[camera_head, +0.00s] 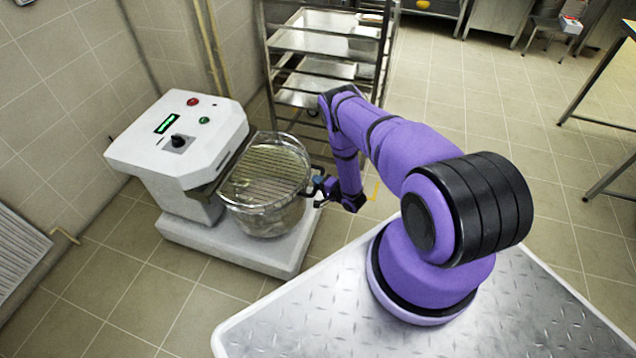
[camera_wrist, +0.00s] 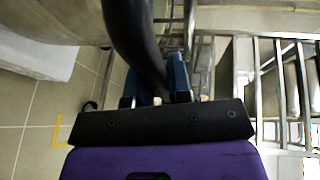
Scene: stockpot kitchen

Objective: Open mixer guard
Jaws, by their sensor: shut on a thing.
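The mixer (camera_head: 178,137) is a white floor machine at the left, with a display, a knob and red and green buttons. Its metal bowl (camera_head: 266,219) sits at the front, and the wire guard (camera_head: 265,175) lies over the bowl's top, looking closed. My gripper (camera_head: 317,188) is at the guard's right edge, beside the bowl. In the wrist view my gripper (camera_wrist: 158,88) is shut on a thick dark bar, the guard handle (camera_wrist: 140,45), with its blue fingers on either side. The fingertips are small in the head view.
A metal tray rack (camera_head: 327,70) stands behind the mixer. A tiled wall is at the left. Open tiled floor (camera_head: 480,100) lies to the right, with a table (camera_head: 600,110) at the far right edge.

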